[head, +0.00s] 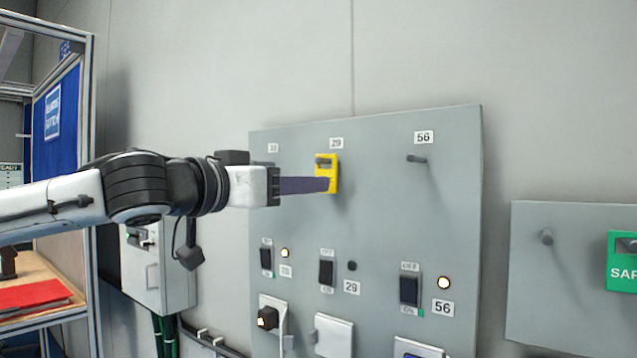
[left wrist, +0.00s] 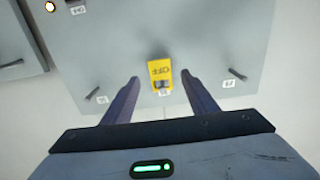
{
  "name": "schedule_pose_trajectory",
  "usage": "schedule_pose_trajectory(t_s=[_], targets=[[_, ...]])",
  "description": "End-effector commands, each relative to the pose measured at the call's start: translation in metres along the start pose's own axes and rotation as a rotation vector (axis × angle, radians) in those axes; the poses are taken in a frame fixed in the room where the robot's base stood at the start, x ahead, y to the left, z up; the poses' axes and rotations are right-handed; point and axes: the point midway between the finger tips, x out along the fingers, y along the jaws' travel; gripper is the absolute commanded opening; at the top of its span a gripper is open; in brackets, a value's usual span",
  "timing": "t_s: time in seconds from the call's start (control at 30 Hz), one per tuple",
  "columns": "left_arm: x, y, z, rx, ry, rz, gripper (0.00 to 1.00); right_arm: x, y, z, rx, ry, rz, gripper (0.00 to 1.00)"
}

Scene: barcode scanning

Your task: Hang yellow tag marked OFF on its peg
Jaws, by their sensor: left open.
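The yellow tag marked OFF (head: 333,172) hangs upright on the grey panel at the middle peg, under the label 29. Its peg shows at the tag's top end. In the left wrist view the open fingers (left wrist: 161,77) stand on either side of the tag, with a gap on each side. My right gripper is not in view.
The grey panel (head: 385,220) has a bare peg (head: 416,159) under label 56. Switches and lamps sit lower down. A second panel (head: 557,290) with a green tag (head: 624,262) stands at right. A shelf frame (head: 90,130) stands at left.

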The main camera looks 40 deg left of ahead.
Motion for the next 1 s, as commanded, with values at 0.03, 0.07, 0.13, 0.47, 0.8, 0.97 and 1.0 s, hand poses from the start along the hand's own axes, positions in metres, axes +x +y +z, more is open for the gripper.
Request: schedule_pose_trajectory(t_s=[0.03,0.07,0.13,0.47,0.8,0.97,1.0], targets=[[0.009,0.000,0.000,0.000,-0.006,0.000,0.53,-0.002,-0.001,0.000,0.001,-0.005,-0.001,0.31],[0.014,0.000,0.000,0.000,-0.006,0.001,0.53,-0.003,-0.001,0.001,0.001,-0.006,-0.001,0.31],[0.024,0.000,0.001,0.000,-0.006,0.000,0.53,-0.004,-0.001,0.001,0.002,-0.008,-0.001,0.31],[0.066,0.001,-0.002,0.001,-0.003,0.003,0.53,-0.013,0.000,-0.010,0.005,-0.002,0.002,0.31],[0.076,0.000,0.000,0.002,0.000,0.000,0.53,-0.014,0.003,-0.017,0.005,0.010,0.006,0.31],[0.075,0.000,0.000,0.002,0.000,0.000,0.53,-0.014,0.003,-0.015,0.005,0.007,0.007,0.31],[0.075,0.000,0.000,0.002,0.000,0.000,0.53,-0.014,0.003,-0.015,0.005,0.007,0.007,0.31]])
